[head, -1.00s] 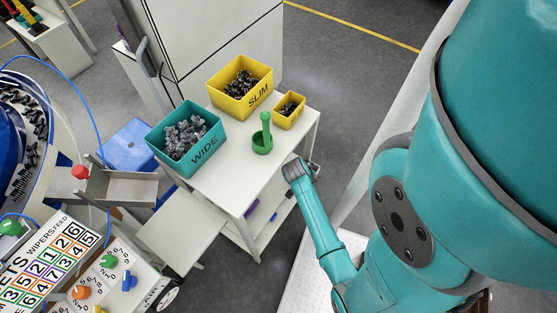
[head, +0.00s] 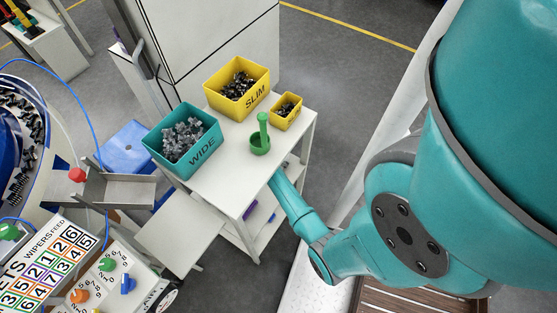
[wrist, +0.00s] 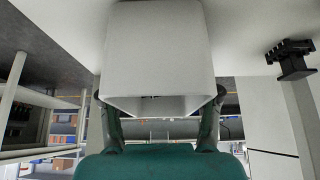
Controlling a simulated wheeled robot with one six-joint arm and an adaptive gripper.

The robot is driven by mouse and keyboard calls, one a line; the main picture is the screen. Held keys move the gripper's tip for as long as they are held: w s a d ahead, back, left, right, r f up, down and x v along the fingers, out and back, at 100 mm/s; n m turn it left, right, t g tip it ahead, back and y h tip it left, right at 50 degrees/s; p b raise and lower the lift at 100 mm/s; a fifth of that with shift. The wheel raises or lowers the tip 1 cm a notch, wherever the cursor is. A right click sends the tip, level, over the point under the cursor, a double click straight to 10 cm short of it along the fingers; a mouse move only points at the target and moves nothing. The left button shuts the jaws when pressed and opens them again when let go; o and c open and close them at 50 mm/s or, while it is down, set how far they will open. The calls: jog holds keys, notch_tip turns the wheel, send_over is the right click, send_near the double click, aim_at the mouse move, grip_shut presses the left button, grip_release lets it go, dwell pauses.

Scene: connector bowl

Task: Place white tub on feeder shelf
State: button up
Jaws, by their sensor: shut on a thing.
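A white tub (wrist: 158,50) fills the upper middle of the wrist view. My gripper (wrist: 158,100) is shut on it, with one finger at each side. In the head view my forearm (head: 297,212) reaches to the right edge of the white cart (head: 228,190) and passes below its top. My gripper and the tub are hidden there. A flat white shelf (head: 178,232) sits between the cart and the feeder machine at the left. I cannot tell for sure that it is the feeder shelf.
On the cart top stand a teal WIDE bin (head: 183,142), a yellow SLIM bin (head: 238,86), a small yellow bin (head: 286,111) and a green holder (head: 260,140). A grey metal chute (head: 120,190) and a control panel (head: 120,275) are at the left. Floor right of the cart is clear.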

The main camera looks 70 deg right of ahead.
jog(key=shift+f, duration=0.1)
jog(key=o, duration=1.2)
jog(key=shift+w+r, duration=0.1)
jog(key=shift+r, duration=0.15)
jog(key=w+a, duration=0.1)
jog(key=a, duration=0.3)
jog(key=w+a, duration=0.1)
jog(key=a, duration=0.7)
jog(key=shift+w+a+r, duration=0.1)
jog(key=shift+w+r, duration=0.25)
jog(key=shift+w, duration=0.05)
